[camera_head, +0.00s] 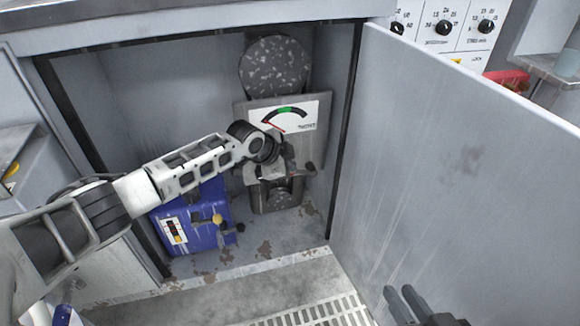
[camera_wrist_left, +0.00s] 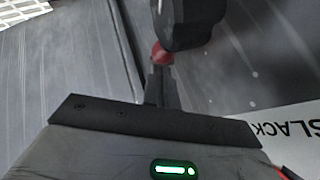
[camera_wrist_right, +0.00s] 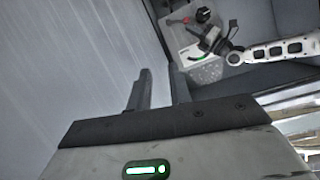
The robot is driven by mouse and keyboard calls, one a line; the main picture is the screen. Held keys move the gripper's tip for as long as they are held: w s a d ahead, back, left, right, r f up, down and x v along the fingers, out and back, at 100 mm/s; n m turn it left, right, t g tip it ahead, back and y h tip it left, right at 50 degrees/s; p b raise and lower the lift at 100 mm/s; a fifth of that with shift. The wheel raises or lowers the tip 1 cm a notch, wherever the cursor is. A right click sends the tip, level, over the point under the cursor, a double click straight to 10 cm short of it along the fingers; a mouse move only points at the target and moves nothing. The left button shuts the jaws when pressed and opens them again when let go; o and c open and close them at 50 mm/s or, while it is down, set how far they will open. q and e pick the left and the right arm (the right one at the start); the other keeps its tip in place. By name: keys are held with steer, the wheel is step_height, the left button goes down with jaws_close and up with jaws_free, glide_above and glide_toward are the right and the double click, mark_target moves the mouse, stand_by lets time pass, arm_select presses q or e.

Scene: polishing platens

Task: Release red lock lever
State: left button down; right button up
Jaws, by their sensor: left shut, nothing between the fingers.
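The red lock lever shows as a small red piece (camera_wrist_left: 160,53) just beyond my left fingertips in the left wrist view, beside a large dark rounded part. Whether the fingers touch it I cannot tell. In the right wrist view a red-tipped lever (camera_wrist_right: 181,21) stands out beside a dark knob. My left gripper (camera_head: 287,172) is inside the open cabinet, in front of the mechanism below the gauge plate, and partly hides it. Its fingers are together and empty in the left wrist view (camera_wrist_left: 160,80). My right gripper (camera_head: 402,303) is open and empty by the cabinet door.
A gauge plate (camera_head: 292,116) and a speckled disc (camera_head: 274,66) are above the mechanism. A blue box (camera_head: 195,232) stands on the cabinet floor, below my left arm. The open grey door (camera_head: 450,170) bounds the right side. The grating in front is clear.

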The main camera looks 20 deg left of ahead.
arm_select(q)
steer(key=shift+s+a+f+t+h+b, duration=0.2)
steer(key=shift+a+f+b, duration=0.15)
steer(key=shift+f, duration=0.15)
steer(key=shift+s+a+f+t+h+b, duration=0.1)
steer(key=shift+s+a+f+h+b, duration=0.15)
steer(key=shift+f, duration=0.2)
arm_select(e)
steer(key=shift+a+r+t, duration=0.15)
steer(key=shift+r+t, duration=0.25)
steer(key=shift+r, duration=0.15)
arm_select(q)
steer(key=shift+r, duration=0.1)
steer(key=shift+r+p, duration=0.7)
steer(key=shift+r, duration=0.05)
arm_select(e)
steer(key=shift+r, duration=0.55)
steer(key=shift+f, duration=0.1)
